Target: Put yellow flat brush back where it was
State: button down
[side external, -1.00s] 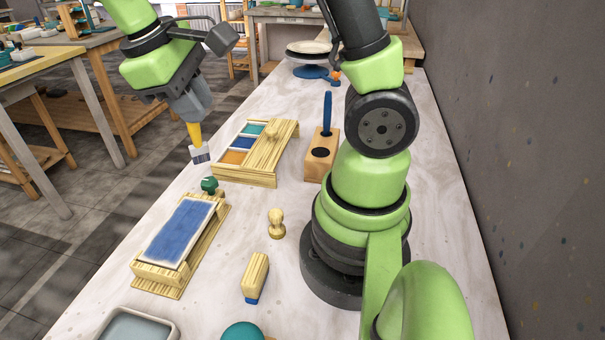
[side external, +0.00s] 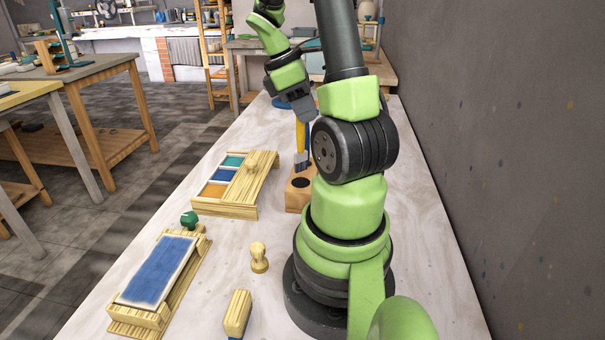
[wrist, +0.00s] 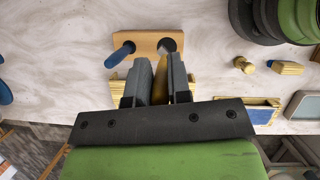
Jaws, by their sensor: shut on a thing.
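The yellow flat brush (side external: 300,137) hangs upright, bristles down, from my gripper (side external: 300,113). In the wrist view, my gripper (wrist: 162,78) is shut on its yellow handle (wrist: 160,82). The wooden block holder (side external: 298,200) stands on the table just below the brush, with a dark round hole (side external: 300,183) in its top. The bristle end appears close above the block's top; I cannot tell whether it touches or lines up with a hole. A blue-handled tool (wrist: 122,54) stands in the holder's other place in the wrist view.
A wooden tray with teal, blue and orange glaze panels (side external: 243,208) lies left of the holder. Nearer are a wooden frame with a blue panel (side external: 158,270), a green knobbed thing (side external: 189,219), a wooden stamp (side external: 259,258) and a wooden block (side external: 237,312). My arm base stands right.

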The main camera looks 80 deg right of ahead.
aim_at(305, 152)
notch_tip(305, 152, down, 8)
jog(key=shift+r, duration=0.1)
dwell(0.4)
jog(key=c, duration=1.1)
grip_release()
jog(key=shift+o, duration=0.2)
jog(key=d+v, duration=0.1)
jog(key=v, duration=1)
jog(key=w+a+r+m+t, duration=0.1)
jog(key=w+a+r+t, duration=0.15)
jog(key=a, duration=0.35)
jog(key=w+a+r+m+t, duration=0.1)
jog(key=w+a+r+t, duration=0.15)
jog(key=a, duration=0.45)
jog(key=s+a+r+m+t+y, duration=0.1)
jog(key=a+m+t, duration=0.1)
jog(key=a, duration=0.4)
jog(key=s+a+r+m+t+y, duration=0.1)
jog(key=s+a+r+t, duration=0.1)
jog(key=a+t, duration=0.2)
jog(key=shift+s+a+m+t+y, duration=0.3)
jog(key=shift+a+m+t+y, duration=0.1)
jog(key=shift+a, duration=0.75)
